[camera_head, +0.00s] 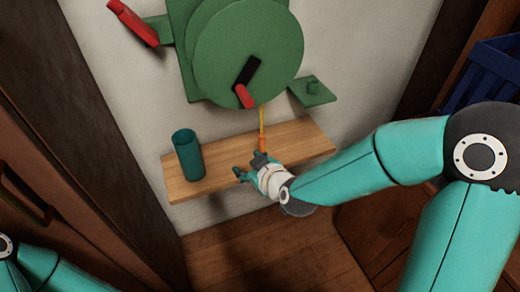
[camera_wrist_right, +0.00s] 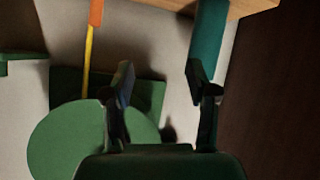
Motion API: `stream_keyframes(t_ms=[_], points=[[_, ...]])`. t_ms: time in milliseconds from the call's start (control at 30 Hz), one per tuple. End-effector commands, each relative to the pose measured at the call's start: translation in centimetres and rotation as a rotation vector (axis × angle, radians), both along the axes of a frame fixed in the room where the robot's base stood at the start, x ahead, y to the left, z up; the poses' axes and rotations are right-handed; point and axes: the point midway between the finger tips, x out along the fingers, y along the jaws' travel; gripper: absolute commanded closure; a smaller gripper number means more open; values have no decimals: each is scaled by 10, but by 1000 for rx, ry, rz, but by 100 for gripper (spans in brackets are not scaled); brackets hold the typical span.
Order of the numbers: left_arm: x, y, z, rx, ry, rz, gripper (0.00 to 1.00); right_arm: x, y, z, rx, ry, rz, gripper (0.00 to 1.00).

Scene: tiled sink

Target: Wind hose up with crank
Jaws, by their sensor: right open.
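The green hose reel (camera_head: 222,55) is on the wall, with a black crank arm (camera_head: 248,72) and a red handle (camera_head: 245,97) on its front. The yellow hose (camera_head: 262,118) hangs below it and ends in an orange tip (camera_head: 262,144) by the shelf. My right gripper (camera_head: 248,166) is open and empty, over the shelf, below the crank and apart from it. In the right wrist view, its fingers (camera_wrist_right: 162,82) are spread, with the reel disc (camera_wrist_right: 85,145) and yellow hose (camera_wrist_right: 89,62) to their left. My left gripper is out of view.
A teal cup (camera_head: 188,158) stands at the left of the wooden shelf (camera_head: 225,165). A red piece (camera_head: 133,22) is on a green bracket at upper left. Another green bracket (camera_head: 315,93) juts out right of the reel. A blue crate (camera_head: 485,70) is at far right.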

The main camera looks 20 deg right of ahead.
Motion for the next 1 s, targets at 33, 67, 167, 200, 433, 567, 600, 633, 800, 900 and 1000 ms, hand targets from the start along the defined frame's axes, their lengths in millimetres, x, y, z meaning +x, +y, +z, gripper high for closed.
stream_keyframes(t_ms=[33, 67, 167, 200, 433, 567, 600, 633, 800, 900, 1000], points=[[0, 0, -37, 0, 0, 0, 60, 7, -1, 15, -48, -131, 9, 42], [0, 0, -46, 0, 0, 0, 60, 9, -2, 31, -79, -193, 12, 42], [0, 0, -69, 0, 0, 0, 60, 6, -9, 80, -166, -368, 2, 42], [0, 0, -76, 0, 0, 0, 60, 3, -12, 95, -192, -419, -6, 42], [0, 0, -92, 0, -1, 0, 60, -11, -23, 142, -275, -564, -40, 42], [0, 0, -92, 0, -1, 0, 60, -6, -23, 147, -281, -571, -42, 42], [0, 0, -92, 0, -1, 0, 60, -3, -23, 146, -282, -570, -42, 42], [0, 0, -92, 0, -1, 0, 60, -1, -23, 146, -281, -570, -43, 42], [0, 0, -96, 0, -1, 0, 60, 17, -22, 145, -282, -568, -40, 42], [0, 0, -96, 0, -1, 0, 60, 29, -22, 145, -281, -567, -41, 42], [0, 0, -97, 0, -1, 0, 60, 41, -22, 145, -280, -567, -43, 42]])
